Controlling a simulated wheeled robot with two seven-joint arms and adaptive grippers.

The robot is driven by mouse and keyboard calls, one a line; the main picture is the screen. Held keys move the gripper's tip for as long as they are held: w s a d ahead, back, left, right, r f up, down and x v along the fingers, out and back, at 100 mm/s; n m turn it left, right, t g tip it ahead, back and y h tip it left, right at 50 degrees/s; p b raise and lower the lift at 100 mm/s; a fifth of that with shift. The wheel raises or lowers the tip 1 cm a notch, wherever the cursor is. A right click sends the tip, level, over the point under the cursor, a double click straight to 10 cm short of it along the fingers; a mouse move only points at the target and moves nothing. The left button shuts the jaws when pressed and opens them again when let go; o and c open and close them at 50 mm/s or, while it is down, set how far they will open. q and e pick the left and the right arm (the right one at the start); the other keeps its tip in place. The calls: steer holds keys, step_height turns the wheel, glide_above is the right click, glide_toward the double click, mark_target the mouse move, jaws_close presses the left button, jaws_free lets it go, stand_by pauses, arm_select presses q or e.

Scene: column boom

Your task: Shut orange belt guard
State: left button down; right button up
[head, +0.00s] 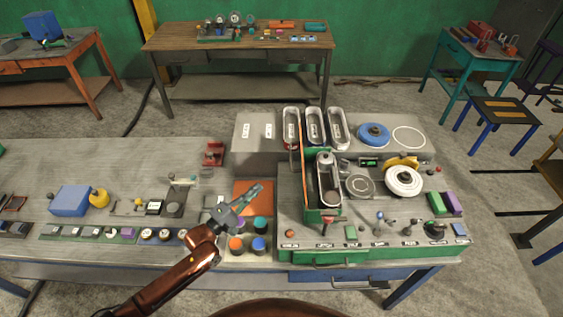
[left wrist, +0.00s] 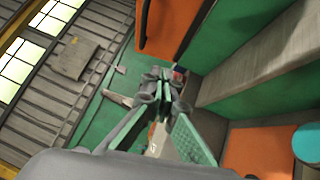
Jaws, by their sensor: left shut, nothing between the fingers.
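The orange belt guard (head: 307,172) stands upright and swung open, seen nearly edge-on, at the left side of the green belt housing (head: 312,214). Its orange face also shows at the top of the left wrist view (left wrist: 165,28). Beside it, the belt unit (head: 328,180) with its pulleys is uncovered. My left gripper (head: 257,189) is shut and empty, to the left of the guard and apart from it, above an orange mat. My right gripper is in neither view.
A raised grey block with metal trays (head: 315,125) and a blue disc (head: 374,133) stands behind the housing. A white wheel (head: 403,180) sits right of the belt unit. Colored round pots (head: 259,243) stand below my left gripper. The orange mat (head: 246,190) is otherwise bare.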

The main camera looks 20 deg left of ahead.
arm_select(q)
steer(key=w+d+r+n+t+p, duration=0.1)
steer(key=w+d+r+p, duration=0.3)
steer(key=w, duration=0.6)
steer(key=d+r, duration=0.1)
steer(key=d, duration=0.1)
steer(key=shift+w+d+r+n, duration=0.25)
steer(key=shift+d+r+n, duration=0.05)
steer(key=shift+d+r, duration=0.1)
steer(key=shift+r+p, duration=0.15)
steer(key=shift+p, duration=0.15)
